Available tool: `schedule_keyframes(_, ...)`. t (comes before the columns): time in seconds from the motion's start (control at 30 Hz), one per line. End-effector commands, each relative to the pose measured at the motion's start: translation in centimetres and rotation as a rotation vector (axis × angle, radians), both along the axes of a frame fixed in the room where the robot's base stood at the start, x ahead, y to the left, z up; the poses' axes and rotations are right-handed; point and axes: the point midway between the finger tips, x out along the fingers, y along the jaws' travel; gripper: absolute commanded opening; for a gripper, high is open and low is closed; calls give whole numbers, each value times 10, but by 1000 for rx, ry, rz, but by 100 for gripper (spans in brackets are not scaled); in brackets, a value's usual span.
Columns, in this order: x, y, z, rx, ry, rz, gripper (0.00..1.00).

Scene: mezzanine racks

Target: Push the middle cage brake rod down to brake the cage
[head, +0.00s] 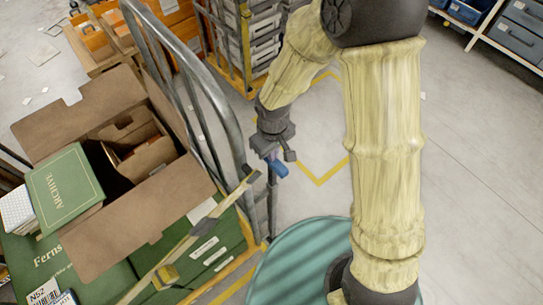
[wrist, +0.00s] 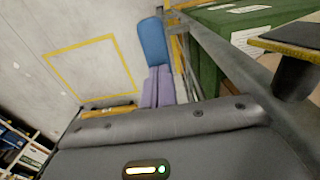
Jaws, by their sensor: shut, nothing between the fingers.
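My gripper (head: 278,168) is shut and empty, its blue fingertips pointing down beside the right end of the middle cage. The wrist view also shows the blue tip (wrist: 153,42) over grey floor, left of the cage. The cage has a grey tube frame (head: 192,75) and holds green boxes and an open carton. A long yellowish bar (head: 228,203) with a dark clamp and a yellow piece slants along its near side, its upper end just left of my gripper. I cannot tell whether this bar is the brake rod. A yellow-edged plate on a dark post (wrist: 296,75) shows at right in the wrist view.
Another cage with a yellow post (head: 245,50) and grey crates stands behind. A shelf with blue-grey bins (head: 520,40) is at the upper right. Yellow lines (head: 322,178) mark the floor. The floor right of my arm is clear. A green archive box (head: 64,188) lies atop the load.

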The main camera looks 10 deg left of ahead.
Motion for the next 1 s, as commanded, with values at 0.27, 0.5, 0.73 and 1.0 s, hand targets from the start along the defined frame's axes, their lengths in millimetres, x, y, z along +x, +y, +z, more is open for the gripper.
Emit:
schedule_keyframes(0.27,-1,0,-14,-1,2,0,0)
schedule_keyframes(0.5,-1,-1,-24,-2,3,0,0)
schedule_keyframes(0.73,-1,-1,-33,-2,3,0,0)
schedule_keyframes(1.0,-1,-1,-44,-2,3,0,0)
